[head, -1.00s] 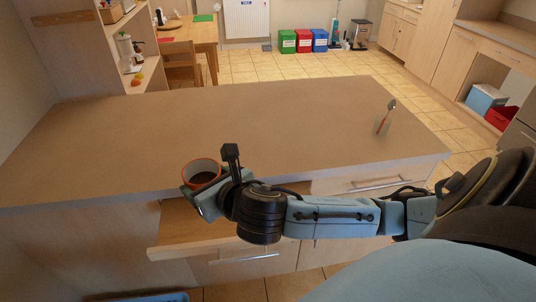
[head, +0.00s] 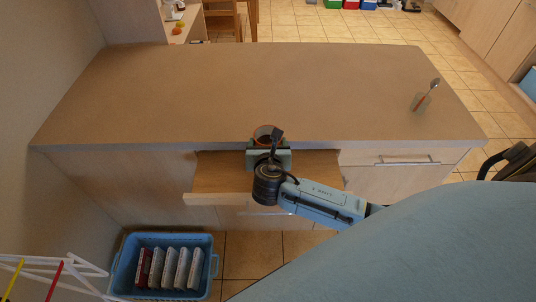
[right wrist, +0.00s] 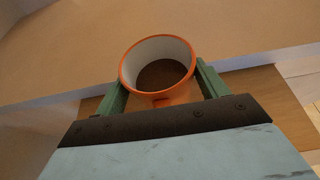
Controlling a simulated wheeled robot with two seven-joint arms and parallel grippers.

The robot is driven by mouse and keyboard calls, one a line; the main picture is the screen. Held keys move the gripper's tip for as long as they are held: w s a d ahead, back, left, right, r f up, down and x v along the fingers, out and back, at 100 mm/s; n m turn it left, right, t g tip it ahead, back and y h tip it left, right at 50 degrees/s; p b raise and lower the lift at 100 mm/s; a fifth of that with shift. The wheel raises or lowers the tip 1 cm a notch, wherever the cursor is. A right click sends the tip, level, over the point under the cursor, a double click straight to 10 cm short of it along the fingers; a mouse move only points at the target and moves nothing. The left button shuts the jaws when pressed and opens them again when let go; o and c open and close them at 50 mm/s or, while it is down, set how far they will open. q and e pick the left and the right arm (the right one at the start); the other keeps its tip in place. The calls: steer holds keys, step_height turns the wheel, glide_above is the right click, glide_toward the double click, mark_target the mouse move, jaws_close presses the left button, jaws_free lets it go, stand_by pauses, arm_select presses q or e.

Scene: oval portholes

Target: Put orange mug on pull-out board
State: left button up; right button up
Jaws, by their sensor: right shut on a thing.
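The orange mug (right wrist: 160,97) has a white inside and dark contents. My right gripper (right wrist: 160,90) is shut on it, with one green finger on each side. In the head view the mug (head: 266,131) shows beyond my right gripper (head: 267,145), near the counter's front edge. The pull-out board (head: 219,181) sticks out from the cabinet front below the countertop, under my right gripper and wrist. I cannot tell the mug's height above the board. My left gripper is not in view.
The brown countertop (head: 230,90) is mostly clear. A blue basket (head: 127,262) with several packs is on the floor at the lower left. A white rack (head: 45,268) is at the left edge.

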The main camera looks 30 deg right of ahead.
steer(key=shift+f+b, duration=0.4)
steer(key=shift+f, duration=1.45)
steer(key=o, duration=1.3)
steer(key=shift+f, duration=0.15)
steer(key=shift+o, duration=0.2)
steer(key=shift+s+a+r, duration=0.15)
steer(key=shift+s+r, duration=0.05)
steer(key=p+v, duration=0.1)
steer(key=v, duration=1)
steer(key=shift+s, duration=0.25)
steer(key=shift+r, duration=0.1)
